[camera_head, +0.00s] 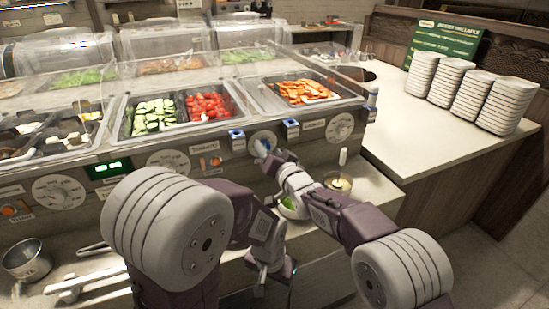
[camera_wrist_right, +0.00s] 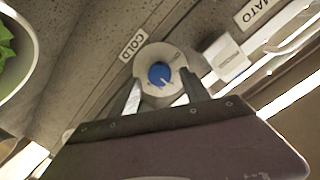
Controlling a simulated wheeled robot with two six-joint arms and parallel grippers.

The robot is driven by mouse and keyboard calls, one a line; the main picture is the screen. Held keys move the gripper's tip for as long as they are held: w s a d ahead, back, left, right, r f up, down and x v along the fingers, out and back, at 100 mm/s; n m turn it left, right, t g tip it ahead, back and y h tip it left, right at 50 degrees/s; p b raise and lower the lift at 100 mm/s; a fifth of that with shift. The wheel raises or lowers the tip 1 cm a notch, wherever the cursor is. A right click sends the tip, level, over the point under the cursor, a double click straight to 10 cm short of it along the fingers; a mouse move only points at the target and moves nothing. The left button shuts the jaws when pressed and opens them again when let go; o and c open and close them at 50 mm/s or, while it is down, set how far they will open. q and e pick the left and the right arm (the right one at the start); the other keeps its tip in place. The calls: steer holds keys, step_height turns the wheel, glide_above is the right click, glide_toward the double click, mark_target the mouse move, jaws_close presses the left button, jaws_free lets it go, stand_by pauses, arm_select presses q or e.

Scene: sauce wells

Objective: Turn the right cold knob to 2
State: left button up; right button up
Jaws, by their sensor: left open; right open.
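The cold dial with a blue knob (camera_wrist_right: 158,74) is in the right wrist view, on a round white plate beside a "COLD" label (camera_wrist_right: 133,45). A pale pointer mark on the knob points to the lower right of the picture; its numbers are too small to read. The same dial (camera_head: 263,134) shows on the counter front in the head view, partly covered. My right gripper (camera_wrist_right: 160,77) is open, its fingers on either side of the knob; contact is unclear. It also shows in the head view (camera_head: 265,154). My left gripper (camera_head: 274,272) hangs lower, open and empty.
Other dials stand left (camera_head: 168,163) and right (camera_head: 340,127) on the panel. Below it, a ledge holds a metal pot (camera_head: 27,259), a bowl with green contents (camera_head: 292,211) and a small sauce well (camera_head: 339,183). Plate stacks (camera_head: 462,86) stand on the right counter.

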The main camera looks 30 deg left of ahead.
steer(key=v, duration=0.7)
steer(key=shift+s+d, duration=0.2)
steer(key=shift+d, duration=0.05)
